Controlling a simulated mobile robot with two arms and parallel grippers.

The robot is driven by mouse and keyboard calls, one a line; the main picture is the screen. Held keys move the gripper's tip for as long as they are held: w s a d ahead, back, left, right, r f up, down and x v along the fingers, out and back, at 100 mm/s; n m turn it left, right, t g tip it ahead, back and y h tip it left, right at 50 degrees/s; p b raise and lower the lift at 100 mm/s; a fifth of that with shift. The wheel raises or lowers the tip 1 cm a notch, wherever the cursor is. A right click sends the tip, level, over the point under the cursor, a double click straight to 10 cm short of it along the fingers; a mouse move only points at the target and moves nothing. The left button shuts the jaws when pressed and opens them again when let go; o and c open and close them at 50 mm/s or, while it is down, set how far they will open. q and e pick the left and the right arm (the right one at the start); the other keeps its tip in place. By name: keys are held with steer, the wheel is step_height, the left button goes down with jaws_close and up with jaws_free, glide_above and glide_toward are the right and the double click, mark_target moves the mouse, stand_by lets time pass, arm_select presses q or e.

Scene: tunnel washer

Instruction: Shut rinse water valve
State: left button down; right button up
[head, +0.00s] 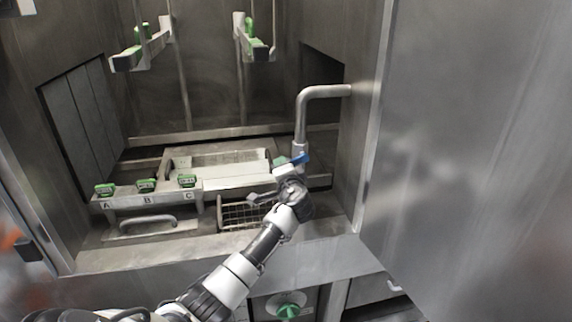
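A bent metal pipe (300,112) comes out of the right wall and runs down inside the washer. A small blue lever (301,158) sits at its lower end and looks like the rinse water valve's handle. My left gripper (286,170) is at this lever, with my arm reaching up from the lower left. The gripper and wrist cover part of the valve. The fingers are too small and overlapped to tell whether they grip the lever or only lie beside it. My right gripper is not in view.
A ledge with green-topped parts marked A, B and C (147,195) is at the left. A wire basket (240,213) lies behind my forearm. Spray arms (142,50) hang above. A large metal door (470,150) stands at the right. A green knob (289,311) is below the front edge.

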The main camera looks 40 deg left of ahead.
arm_select(q)
steer(key=shift+s+a+r+m+p, duration=0.1)
steer(key=shift+s+r+m+p, duration=0.05)
steer(key=shift+r+m+p, duration=0.9)
steer(key=shift+m+p, duration=0.6)
steer(key=shift+m, duration=0.45)
steer(key=c, duration=1)
jaws_free()
steer(key=shift+r, duration=0.1)
steer(key=shift+o, duration=0.2)
steer(key=b+v, duration=0.2)
steer(key=v, duration=0.8)
steer(key=shift+s+d+b, duration=0.25)
steer(key=shift+s+b, duration=0.1)
